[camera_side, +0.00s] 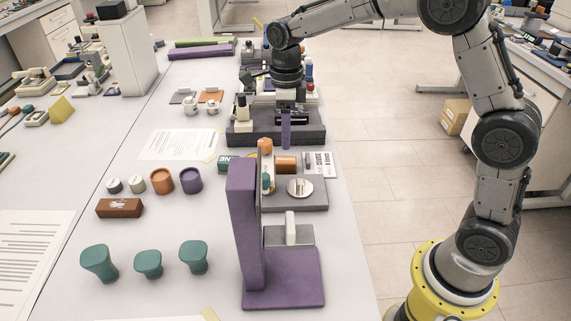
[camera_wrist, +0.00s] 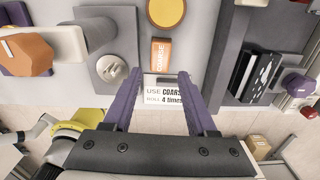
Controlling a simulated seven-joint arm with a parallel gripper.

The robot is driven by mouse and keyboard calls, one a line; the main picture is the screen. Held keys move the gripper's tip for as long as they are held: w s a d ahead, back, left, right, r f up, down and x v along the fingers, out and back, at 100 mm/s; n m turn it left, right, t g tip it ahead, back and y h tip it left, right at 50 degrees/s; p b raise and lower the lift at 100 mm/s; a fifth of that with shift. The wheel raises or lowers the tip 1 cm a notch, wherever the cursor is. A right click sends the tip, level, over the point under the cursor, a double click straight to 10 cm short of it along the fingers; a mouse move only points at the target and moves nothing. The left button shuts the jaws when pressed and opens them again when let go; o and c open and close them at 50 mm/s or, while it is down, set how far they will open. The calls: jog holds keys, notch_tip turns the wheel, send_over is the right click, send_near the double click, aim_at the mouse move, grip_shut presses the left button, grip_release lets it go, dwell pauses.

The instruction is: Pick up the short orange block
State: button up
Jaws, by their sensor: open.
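A short orange block (camera_side: 286,165) lies on the table between the grey plate and the dark rack, below my gripper. It also shows in the wrist view (camera_wrist: 161,54), with "COARSE" lettered on its top. My gripper (camera_side: 287,146) points down with its purple fingers open and empty. In the wrist view my gripper (camera_wrist: 159,73) has its fingertips spread wider than the block, and the block sits just above the line between them in the picture. The fingers appear apart from the block; their exact height over it is unclear.
A white card (camera_side: 322,163) reading "USE COARSE" lies beside the block. A grey plate with a metal disc (camera_side: 300,187) and a dark rack (camera_side: 235,139) flank it. An orange faceted piece (camera_side: 265,146) and a tall purple stand (camera_side: 243,215) are near. A yellow disc (camera_wrist: 166,12) lies beyond.

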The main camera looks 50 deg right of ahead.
aim_at(285, 159)
notch_tip(285, 159, down, 9)
jog(key=shift+r, duration=0.15)
dwell(0.4)
grip_shut()
